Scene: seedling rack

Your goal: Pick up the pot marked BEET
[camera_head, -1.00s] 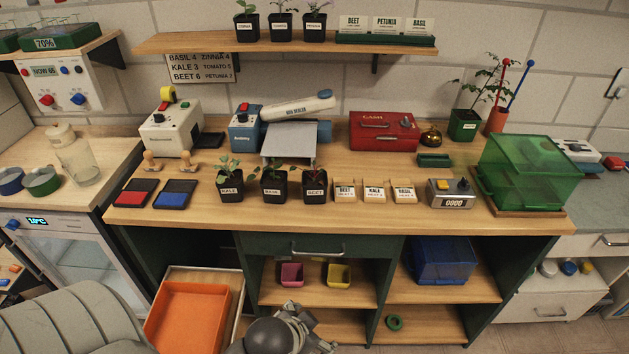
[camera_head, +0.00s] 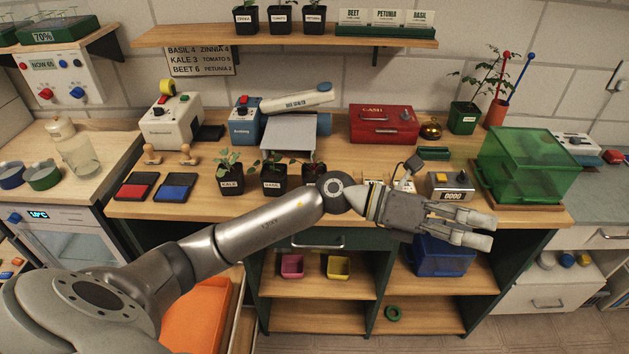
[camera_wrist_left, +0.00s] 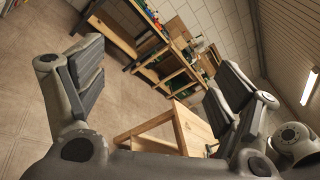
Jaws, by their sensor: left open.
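The pot marked BEET (camera_head: 309,170) is a small black pot with a seedling, the rightmost of three pots on the bench. My left arm's joint now covers its lower part and label; the label showed in the earlier head view. Beside it stand the BASIL pot (camera_head: 273,185) and the KALE pot (camera_head: 230,184). My left gripper (camera_head: 488,231) is right of the BEET pot, over the bench's front edge, pointing right. It is open and empty; its two spread fingers also show in the left wrist view (camera_wrist_left: 160,62). My right gripper is not in view.
A counter box (camera_head: 450,186) and a green clear bin (camera_head: 528,165) stand near my left gripper. A grey platform (camera_head: 289,135) is behind the pots. Red and blue ink pads (camera_head: 175,187) lie left. The wooden bench (camera_head: 330,222) has a bare front strip.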

